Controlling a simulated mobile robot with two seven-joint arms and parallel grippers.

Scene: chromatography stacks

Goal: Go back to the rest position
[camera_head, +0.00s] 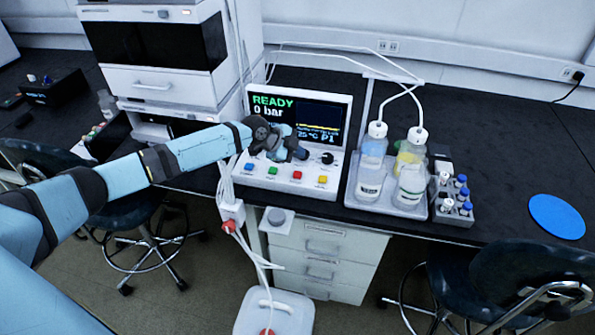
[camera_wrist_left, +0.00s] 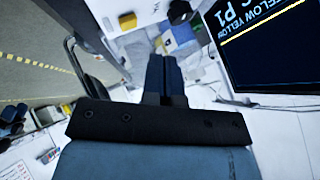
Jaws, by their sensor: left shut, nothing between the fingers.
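My left arm reaches in from the left in the head view. My left gripper (camera_head: 299,153) is in front of the control unit (camera_head: 258,172), over its sloped front with the coloured buttons. Whether it touches the panel cannot be told. In the left wrist view the two dark fingers of my left gripper (camera_wrist_left: 166,62) lie together, with nothing between them. The unit's screen reads READY and 0 bar, and part of the screen (camera_wrist_left: 275,55) shows at the right of the wrist view. My right gripper is not in view.
Tubed bottles (camera_head: 411,182) stand in a white tray (camera_head: 352,196) right of the unit, beside a grey vial rack (camera_head: 455,215). A blue disc (camera_head: 557,217) lies farther right on the dark bench. A white canister (camera_head: 295,312) and stools (camera_head: 520,285) stand below.

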